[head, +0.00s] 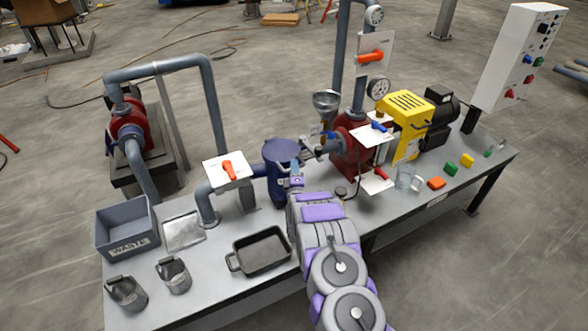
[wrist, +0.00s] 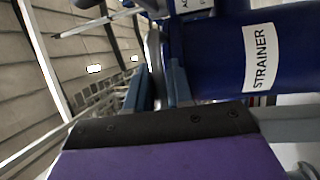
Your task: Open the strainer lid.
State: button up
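The strainer (head: 282,160) is a dark blue upright cylinder on the bench, left of the red pump. Its lid (head: 281,146) looks closed on top. In the wrist view the strainer body (wrist: 215,60) fills the right side, with a white STRAINER label (wrist: 262,57), and the picture is turned sideways. My gripper (head: 296,173) is at the near right side of the strainer, close to its upper part. In the wrist view my grey-blue gripper fingers (wrist: 156,92) are close to a curved grey metal rim (wrist: 154,55). Whether they grip it cannot be told.
An orange-handled valve panel (head: 228,170) stands left of the strainer. A red pump (head: 350,145) with a funnel (head: 327,103) stands right. A black tray (head: 261,252), metal baskets (head: 174,275) and a grey WASTE bin (head: 127,228) occupy the bench's left side.

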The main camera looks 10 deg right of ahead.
jog(key=shift+d, duration=0.1)
jog(key=shift+c, duration=1.4)
jog(key=shift+f, duration=0.1)
grip_shut()
